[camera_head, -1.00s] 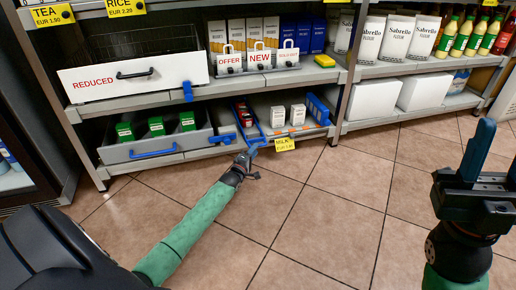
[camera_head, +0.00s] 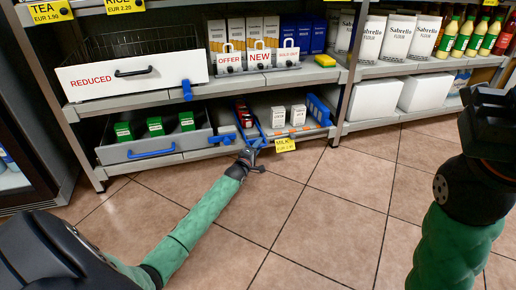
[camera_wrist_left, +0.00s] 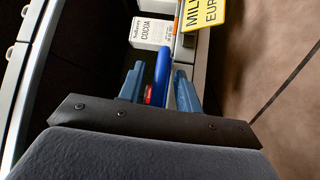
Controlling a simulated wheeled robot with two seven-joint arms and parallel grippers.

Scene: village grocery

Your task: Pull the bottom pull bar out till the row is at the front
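A blue bar (camera_wrist_left: 163,75) stands between the two fingers of my left gripper (camera_wrist_left: 160,92) in the left wrist view, with narrow gaps on both sides. In the head view my left gripper (camera_head: 250,153) is at the front edge of the bottom shelf, below the blue bar (camera_head: 261,131). The row of red packs (camera_head: 243,112) lies just behind and left of the bar. Whether the fingers touch the bar is unclear. My right gripper (camera_head: 487,115) is at the right edge of the head view, and its opening cannot be made out.
White cocoa boxes (camera_head: 279,116) stand right of the bar, above a yellow milk tag (camera_head: 285,145). The white drawer (camera_head: 130,76) is above. The floor in front is clear.

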